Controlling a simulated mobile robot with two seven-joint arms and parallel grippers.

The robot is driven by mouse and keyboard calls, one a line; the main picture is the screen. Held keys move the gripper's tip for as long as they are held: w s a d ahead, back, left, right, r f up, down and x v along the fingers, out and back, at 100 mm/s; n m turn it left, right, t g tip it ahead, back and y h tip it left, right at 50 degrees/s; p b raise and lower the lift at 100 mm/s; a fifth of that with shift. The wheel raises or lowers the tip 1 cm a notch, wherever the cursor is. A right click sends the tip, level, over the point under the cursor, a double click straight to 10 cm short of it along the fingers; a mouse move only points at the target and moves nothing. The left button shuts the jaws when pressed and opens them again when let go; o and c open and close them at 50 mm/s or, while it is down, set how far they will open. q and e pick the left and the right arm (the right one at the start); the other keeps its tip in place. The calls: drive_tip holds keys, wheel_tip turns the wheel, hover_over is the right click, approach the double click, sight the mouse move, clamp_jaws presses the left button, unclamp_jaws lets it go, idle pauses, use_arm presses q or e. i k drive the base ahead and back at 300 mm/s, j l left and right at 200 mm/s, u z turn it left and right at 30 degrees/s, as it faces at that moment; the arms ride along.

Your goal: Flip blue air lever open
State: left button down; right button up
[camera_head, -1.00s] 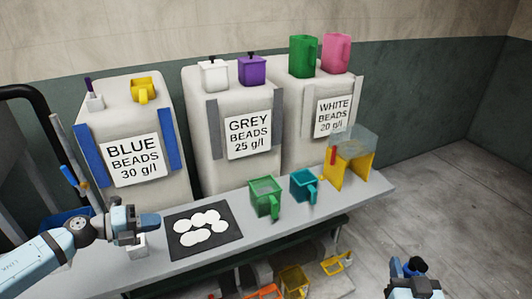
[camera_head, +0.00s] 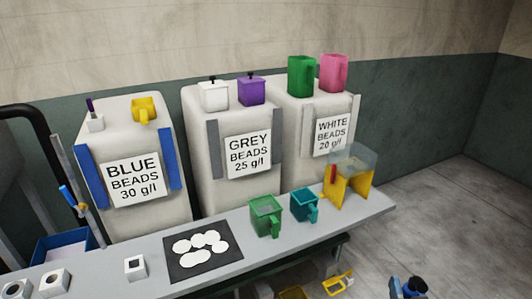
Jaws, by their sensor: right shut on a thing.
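A blue lever (camera_head: 68,195) sits on a brass-coloured fitting beside a grey upright post at the left end of the bench. It stands tilted, and its exact setting is too small to tell. My right gripper (camera_head: 409,287) is at the bottom right edge, far from the lever and out over the floor. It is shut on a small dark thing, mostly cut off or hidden. My left gripper is out of the picture.
A blue bin (camera_head: 68,246) is near the lever. Large bead containers stand behind.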

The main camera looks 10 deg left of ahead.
sight(63, 188)
drive_tip(key=j, duration=1.35)
